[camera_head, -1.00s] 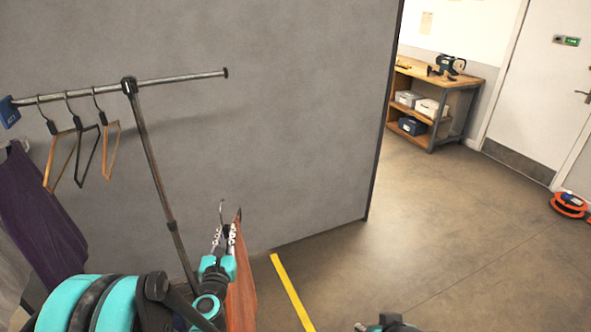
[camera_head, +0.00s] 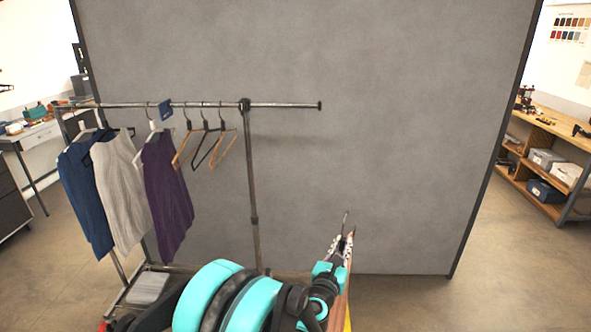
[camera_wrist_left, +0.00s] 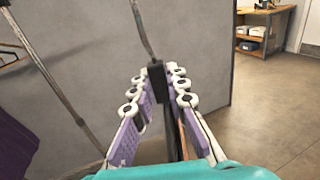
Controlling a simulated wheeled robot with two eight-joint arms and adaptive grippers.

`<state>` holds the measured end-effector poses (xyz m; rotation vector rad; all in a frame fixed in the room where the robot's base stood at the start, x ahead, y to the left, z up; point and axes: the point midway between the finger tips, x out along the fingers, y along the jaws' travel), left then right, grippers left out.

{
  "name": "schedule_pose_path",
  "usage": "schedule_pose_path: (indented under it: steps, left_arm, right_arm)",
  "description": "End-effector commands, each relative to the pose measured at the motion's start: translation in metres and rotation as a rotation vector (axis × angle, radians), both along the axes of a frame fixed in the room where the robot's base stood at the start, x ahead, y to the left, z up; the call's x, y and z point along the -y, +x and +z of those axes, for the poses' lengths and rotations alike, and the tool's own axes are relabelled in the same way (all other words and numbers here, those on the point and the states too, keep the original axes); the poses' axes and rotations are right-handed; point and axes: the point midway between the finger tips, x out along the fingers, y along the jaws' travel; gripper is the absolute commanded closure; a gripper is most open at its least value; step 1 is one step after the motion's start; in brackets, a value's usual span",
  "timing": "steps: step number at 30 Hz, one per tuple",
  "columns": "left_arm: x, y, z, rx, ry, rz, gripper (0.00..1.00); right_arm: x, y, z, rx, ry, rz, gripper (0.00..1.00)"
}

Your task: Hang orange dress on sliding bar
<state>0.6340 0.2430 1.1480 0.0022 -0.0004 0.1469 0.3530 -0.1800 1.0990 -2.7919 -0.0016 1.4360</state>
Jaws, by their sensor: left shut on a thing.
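My left gripper (camera_head: 337,248) is shut on the hanger of the orange dress (camera_head: 338,304), below and to the right of the rack. The hanger's hook (camera_head: 345,222) points up, free of any bar. In the left wrist view the fingers (camera_wrist_left: 160,98) close around the hanger's dark neck (camera_wrist_left: 157,76). Most of the dress is hidden behind my arm and gripper. The sliding bar (camera_head: 285,105) is the metal rail sticking out right of the rack's upright, bare at that end. My right gripper is not in view.
Empty hangers (camera_head: 208,145) hang left of the upright (camera_head: 252,190). Left of them hang a purple garment (camera_head: 166,185), a pale one (camera_head: 122,190) and a navy one (camera_head: 84,205). A blue tag (camera_head: 166,109) sits on the rail. A grey partition (camera_head: 400,120) stands behind.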

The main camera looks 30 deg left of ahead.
Motion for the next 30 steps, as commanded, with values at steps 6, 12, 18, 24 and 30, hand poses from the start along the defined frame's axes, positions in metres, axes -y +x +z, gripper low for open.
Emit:
schedule_pose_path:
  steps: [6, 12, 18, 24, 30]
  left_arm:
    - [-0.062, -0.008, 0.087, 0.000, 0.001, 0.135, 1.00]
    - [-0.111, -0.020, 0.146, 0.001, 0.000, 0.245, 1.00]
    - [-0.139, -0.029, 0.180, 0.001, 0.000, 0.312, 1.00]
    - [-0.149, -0.033, 0.189, 0.001, 0.000, 0.335, 1.00]
    - [-0.149, -0.032, 0.189, 0.001, 0.000, 0.337, 1.00]
  right_arm:
    - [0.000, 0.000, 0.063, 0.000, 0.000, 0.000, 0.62]
    - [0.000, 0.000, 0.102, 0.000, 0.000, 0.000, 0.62]
    - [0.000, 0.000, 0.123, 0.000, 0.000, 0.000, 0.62]
    - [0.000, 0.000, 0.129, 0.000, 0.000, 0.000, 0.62]
    - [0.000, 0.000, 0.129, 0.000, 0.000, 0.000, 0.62]
